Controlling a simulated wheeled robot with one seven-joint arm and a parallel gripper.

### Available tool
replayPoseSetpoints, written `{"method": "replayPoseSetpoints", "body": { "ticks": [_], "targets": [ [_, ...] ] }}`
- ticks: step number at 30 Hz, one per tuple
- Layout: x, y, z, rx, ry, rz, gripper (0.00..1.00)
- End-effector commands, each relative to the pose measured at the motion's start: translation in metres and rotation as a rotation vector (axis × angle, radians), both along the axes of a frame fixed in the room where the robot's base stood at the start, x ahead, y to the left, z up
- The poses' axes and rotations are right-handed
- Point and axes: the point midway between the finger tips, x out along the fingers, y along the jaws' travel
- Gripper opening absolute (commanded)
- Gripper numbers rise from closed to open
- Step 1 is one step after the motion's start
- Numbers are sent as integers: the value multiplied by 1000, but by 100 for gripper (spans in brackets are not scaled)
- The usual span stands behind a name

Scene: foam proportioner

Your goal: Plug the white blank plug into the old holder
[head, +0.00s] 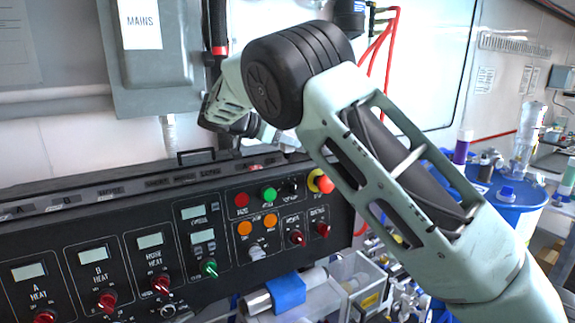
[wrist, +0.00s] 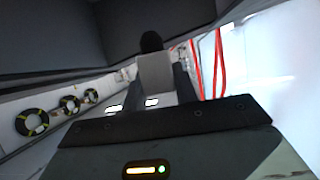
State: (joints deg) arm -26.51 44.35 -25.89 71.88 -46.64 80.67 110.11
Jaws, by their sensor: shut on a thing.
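My gripper (wrist: 160,90) shows in the wrist view, with dark fingers on both sides of a pale grey-white block, the white blank plug (wrist: 157,72). The gripper is shut on it. A dark rounded shape (wrist: 151,42) shows just beyond the plug; I cannot tell whether it is part of it. In the head view my arm reaches to the back of the black control panel, and the gripper and plug are too hidden to make out. I cannot pick out the old holder in either view.
The black control panel (head: 130,255) with knobs and lit buttons fills the lower left. A grey MAINS box (head: 165,75) hangs on the wall above it. Red cables (head: 385,35) run down the wall at the right. A blue drum (head: 505,210) stands at the right.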

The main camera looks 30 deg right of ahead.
Motion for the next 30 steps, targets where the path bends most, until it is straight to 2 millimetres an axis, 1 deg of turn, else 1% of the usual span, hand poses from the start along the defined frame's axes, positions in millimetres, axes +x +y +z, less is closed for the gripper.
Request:
{"method": "replayPoseSetpoints", "body": {
  "ticks": [3,12,18,21,30],
  "targets": [
    [0,0,16,1,-3,0,6],
    [0,0,56,0,-2,0,6],
    [0,0,78,0,-1,0,6],
    [0,0,83,0,0,0,6],
    [0,0,82,0,0,-1,6]
  ]
}}
